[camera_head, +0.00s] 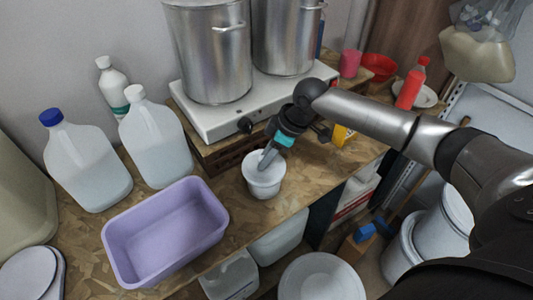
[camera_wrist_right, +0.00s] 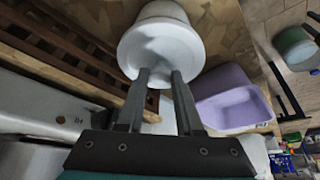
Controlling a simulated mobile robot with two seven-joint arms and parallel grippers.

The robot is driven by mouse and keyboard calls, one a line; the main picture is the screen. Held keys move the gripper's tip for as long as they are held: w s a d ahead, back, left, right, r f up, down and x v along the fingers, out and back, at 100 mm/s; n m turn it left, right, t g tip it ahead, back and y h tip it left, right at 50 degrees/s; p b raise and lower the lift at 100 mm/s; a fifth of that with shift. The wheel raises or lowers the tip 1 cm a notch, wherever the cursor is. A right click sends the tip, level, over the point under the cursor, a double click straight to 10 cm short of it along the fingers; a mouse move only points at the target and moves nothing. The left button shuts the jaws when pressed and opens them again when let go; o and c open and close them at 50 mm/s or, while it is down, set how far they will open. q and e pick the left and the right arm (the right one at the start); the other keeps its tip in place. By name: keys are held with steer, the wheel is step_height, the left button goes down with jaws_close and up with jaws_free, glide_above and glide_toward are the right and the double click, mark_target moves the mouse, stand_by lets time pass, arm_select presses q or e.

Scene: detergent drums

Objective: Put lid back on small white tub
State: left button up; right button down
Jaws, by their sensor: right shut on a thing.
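The small white tub (camera_head: 264,188) stands upright on the wooden worktop, in front of the hot plate. Its white lid (camera_head: 253,166) is at the tub's top, with my right gripper (camera_head: 267,158) coming down onto it from above. In the right wrist view the lid (camera_wrist_right: 160,40) is a round pale disc, with the tub (camera_wrist_right: 163,10) behind it. My right gripper's fingers (camera_wrist_right: 161,78) reach the middle of the lid and are shut on it. The fingers hide the gripped part, and I cannot tell whether the lid is fully seated. My left gripper is not in view.
A lilac basin (camera_head: 165,232) stands left of the tub, near the worktop's front edge. Two clear jugs (camera_head: 87,167) (camera_head: 155,145) stand behind it. The hot plate (camera_head: 235,112) carries two steel pots (camera_head: 207,55) (camera_head: 287,38). A red bottle (camera_head: 411,88) stands at right.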

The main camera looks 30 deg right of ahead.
steer(key=shift+f+p, duration=0.15)
steer(key=shift+p, duration=0.85)
stand_by(1.8)
stand_by(0.4)
jaws_free()
stand_by(0.5)
steer(key=shift+r+p, duration=2.4)
steer(key=shift+p, duration=0.05)
steer(key=shift+r, duration=1.1)
steer(key=shift+c, duration=0.2)
